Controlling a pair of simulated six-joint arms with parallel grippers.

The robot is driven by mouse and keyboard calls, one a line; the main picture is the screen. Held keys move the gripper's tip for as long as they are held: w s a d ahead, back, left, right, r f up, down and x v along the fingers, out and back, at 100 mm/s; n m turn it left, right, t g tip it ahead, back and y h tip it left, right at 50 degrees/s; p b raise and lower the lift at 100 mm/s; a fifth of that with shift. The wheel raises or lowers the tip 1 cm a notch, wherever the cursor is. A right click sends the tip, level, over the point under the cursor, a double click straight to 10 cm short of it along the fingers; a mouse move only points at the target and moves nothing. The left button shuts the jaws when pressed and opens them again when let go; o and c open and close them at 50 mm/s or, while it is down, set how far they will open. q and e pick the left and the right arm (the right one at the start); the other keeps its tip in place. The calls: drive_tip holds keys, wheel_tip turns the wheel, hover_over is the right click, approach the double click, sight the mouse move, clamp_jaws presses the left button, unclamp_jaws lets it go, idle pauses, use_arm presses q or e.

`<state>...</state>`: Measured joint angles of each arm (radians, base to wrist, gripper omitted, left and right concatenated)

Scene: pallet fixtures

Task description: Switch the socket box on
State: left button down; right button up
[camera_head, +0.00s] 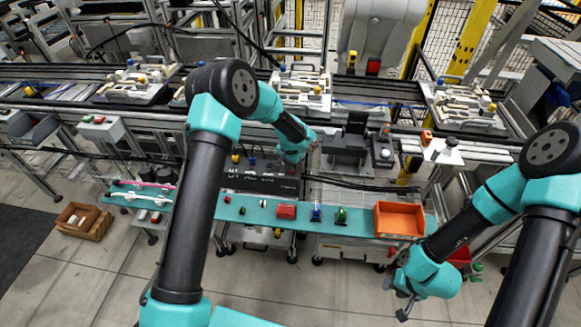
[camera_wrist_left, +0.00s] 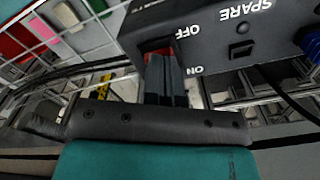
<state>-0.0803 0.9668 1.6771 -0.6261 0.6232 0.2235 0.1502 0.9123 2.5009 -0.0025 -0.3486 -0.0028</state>
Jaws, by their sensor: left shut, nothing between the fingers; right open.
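The socket box (camera_head: 255,179) is a dark box with white lettering beside the teal shelf in the head view. In the left wrist view the socket box (camera_wrist_left: 215,60) shows upside-down OFF, ON and SPARE labels and a small black square button. A bit of red, apparently the switch (camera_wrist_left: 152,50), shows beside the OFF label, mostly hidden behind my fingers. My left gripper (camera_wrist_left: 166,78) is shut and empty, its fingertips right at that red part; contact cannot be told. In the head view my left gripper (camera_head: 291,160) is at the box's right end. My right gripper (camera_head: 402,296) is open and empty, low at the right.
A conveyor with pallet fixtures (camera_head: 301,90) runs behind. A blue plug (camera_wrist_left: 311,45) and black cable are near the box's right side in the wrist view.

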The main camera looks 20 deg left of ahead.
use_arm(q)
drive_tip(key=shift+f, duration=0.15)
drive_tip(key=shift+r, duration=3.55)
drive_tip(key=s+d+f+n+g+h, duration=0.15)
drive_tip(key=s+f, duration=0.35)
drive_tip(key=s, duration=0.6)
drive_tip(key=s+d+f+n+g+h, duration=0.1)
drive_tip(key=s+d+f+n+g, duration=0.15)
drive_tip(key=s+f, duration=0.65)
drive_tip(key=s+a+f+n+t+h, duration=0.1)
drive_tip(key=s+a+n+t, duration=0.1)
drive_tip(key=s+a+t, duration=0.2)
drive_tip(key=s+a, duration=0.3)
drive_tip(key=s, duration=0.5)
drive_tip(key=shift+s+f+t, duration=0.15)
drive_tip(key=shift+s+t, duration=0.15)
drive_tip(key=shift+t, duration=0.1)
